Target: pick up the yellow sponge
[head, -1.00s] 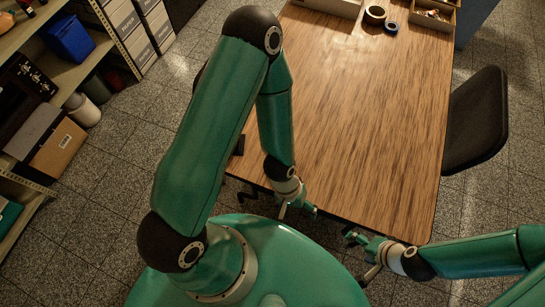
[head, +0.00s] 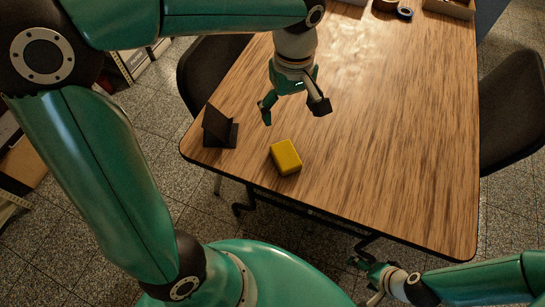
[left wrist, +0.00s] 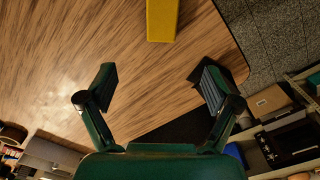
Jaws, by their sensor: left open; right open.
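The yellow sponge (head: 286,157) lies flat on the wooden table (head: 370,150), close to its near edge. In the left wrist view the sponge (left wrist: 162,20) is cut off by the top edge, ahead of the fingers. My left gripper (head: 293,108) is open and empty above the table, just beyond the sponge in the head view. Its two spread fingers (left wrist: 155,82) show in the left wrist view with nothing between them. My right gripper (head: 364,280) is open and empty, low at the bottom of the head view, off the table's near edge.
A black stand (head: 218,132) is on the table left of the sponge, near the corner. Dark chairs stand at the left (head: 200,75) and right (head: 512,110) sides. A tape roll (head: 404,13) and a tray (head: 450,8) are at the far end. The table's middle is clear.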

